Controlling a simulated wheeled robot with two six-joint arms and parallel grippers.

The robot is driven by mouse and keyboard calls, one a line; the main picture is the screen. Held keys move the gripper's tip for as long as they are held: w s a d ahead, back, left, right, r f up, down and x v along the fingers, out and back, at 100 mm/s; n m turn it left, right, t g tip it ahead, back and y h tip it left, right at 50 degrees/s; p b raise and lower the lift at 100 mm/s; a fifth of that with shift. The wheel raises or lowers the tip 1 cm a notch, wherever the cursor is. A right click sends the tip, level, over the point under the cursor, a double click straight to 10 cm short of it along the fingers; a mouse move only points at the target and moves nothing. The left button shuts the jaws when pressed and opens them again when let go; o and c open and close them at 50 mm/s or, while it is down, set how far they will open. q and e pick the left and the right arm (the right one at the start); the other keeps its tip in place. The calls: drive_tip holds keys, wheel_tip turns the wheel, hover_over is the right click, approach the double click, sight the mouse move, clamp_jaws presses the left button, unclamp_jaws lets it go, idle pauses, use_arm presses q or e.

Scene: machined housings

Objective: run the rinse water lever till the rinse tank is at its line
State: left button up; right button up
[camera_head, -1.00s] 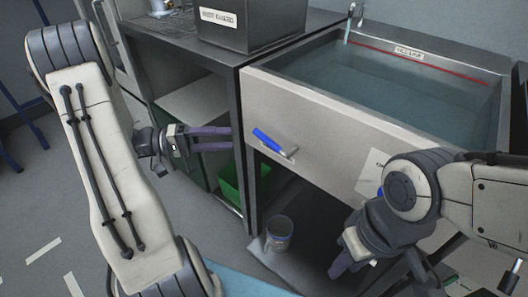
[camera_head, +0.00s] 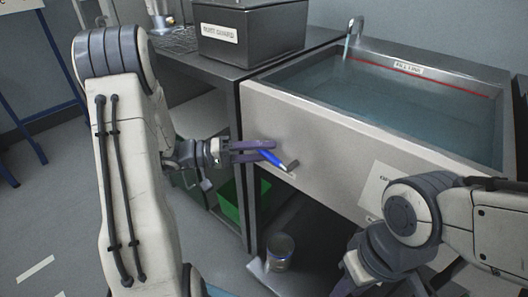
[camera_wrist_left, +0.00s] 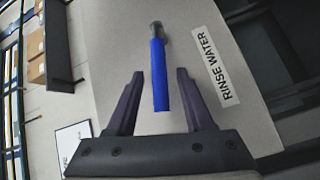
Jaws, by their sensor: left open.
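The rinse water lever (camera_head: 268,157) has a blue handle and a metal pivot end, on the pale front panel of the rinse tank (camera_head: 330,133). In the left wrist view, the lever (camera_wrist_left: 160,75) lies between the fingers, beside a RINSE WATER label (camera_wrist_left: 216,66). My left gripper (camera_head: 262,151) is open around the handle, with gaps on both sides. Water (camera_head: 400,100) in the tank stands a little below the red line (camera_head: 440,82) on the back wall. A pale blue stream shows under the spout (camera_head: 356,24). My right gripper (camera_head: 352,282) is low, partly cut off by the frame.
A dark box (camera_head: 252,32) with a label stands on the bench left of the tank. Below are a green bin (camera_head: 231,203) and a can (camera_head: 280,250). A paper notice (camera_head: 376,186) is on the panel near my right arm.

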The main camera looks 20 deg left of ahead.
use_arm(q)
clamp_jaws()
idle(1.4)
